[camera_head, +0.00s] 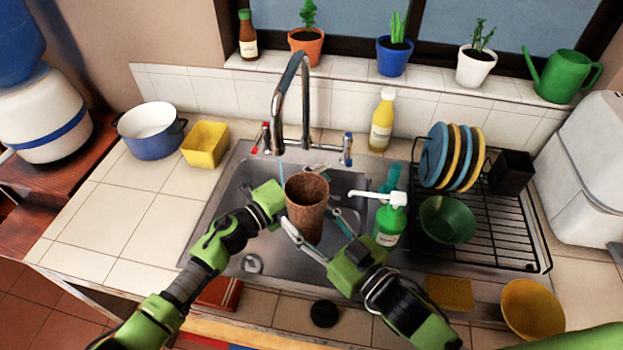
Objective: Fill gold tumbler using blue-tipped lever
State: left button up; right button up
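A brown, copper-coloured tumbler (308,208) stands upright over the sink (235,225), its open top facing me. My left gripper (277,201) is against its left side; its fingertips are hidden, so I cannot tell whether it grips the tumbler. My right gripper (311,220) has its fingers spread, one on each side of the tumbler's lower part; contact is unclear. The chrome faucet (291,83) arches above. The blue-tipped lever (347,147) is right of the faucet, the red-tipped lever (258,138) left.
A green soap pump bottle (388,222) stands close right of the tumbler. A dish rack (500,230) with plates and a green bowl (447,219) is farther right. The left counter (120,220) is mostly clear.

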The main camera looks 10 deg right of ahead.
pick_arm(q)
jog(key=v, duration=0.2)
jog(key=shift+s+a, duration=0.2)
jog(key=shift+a, duration=0.05)
